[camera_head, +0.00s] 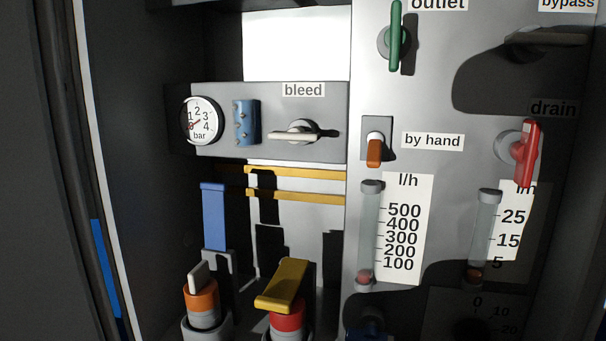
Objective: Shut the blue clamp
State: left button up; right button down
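The blue clamp shows as a flat blue lever (213,215) standing upright at the lower left of the cabinet in the head view. Its foot meets a light grey bracket (216,262). Just in front of it is an orange-collared plug (201,298) with a grey tab on top, seated in a grey socket; the lever does not lie over this plug. Neither of my grippers is in view, so nothing is seen touching the clamp.
A yellow lever (283,286) lies tilted over a red cap (287,318) to the right. Two yellow bars (310,173) run behind. Above is a panel with a gauge (202,121) and bleed handle (296,136). A valve panel with flow tubes (369,232) stands right.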

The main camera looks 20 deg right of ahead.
aim_at(213, 193)
jog(key=z, duration=0.15)
jog(key=u, duration=0.6)
jog(key=j+u, duration=0.15)
jog(key=u, duration=0.45)
jog(key=k+j+u, duration=0.1)
jog(key=u, duration=0.45)
jog(key=j+u, duration=0.1)
jog(key=u, duration=0.5)
jog(key=j+u, duration=0.1)
jog(key=u, duration=1.1)
jog(key=i+u, duration=0.15)
jog(key=u, duration=0.45)
jog(key=j+u, duration=0.1)
jog(key=u, duration=0.5)
jog(key=i+j+z, duration=0.15)
jog(key=i, duration=0.25)
jog(key=z, duration=0.5)
jog(key=j+z, duration=0.1)
jog(key=z, duration=0.4)
jog(key=i+j+z, duration=0.1)
jog(key=z, duration=0.85)
jog(key=j+z, duration=0.1)
jog(key=z, duration=0.4)
jog(key=j+z, duration=0.1)
jog(key=z, duration=0.9)
jog(key=j+z, duration=0.1)
jog(key=z, duration=0.4)
jog(key=k+l, duration=0.05)
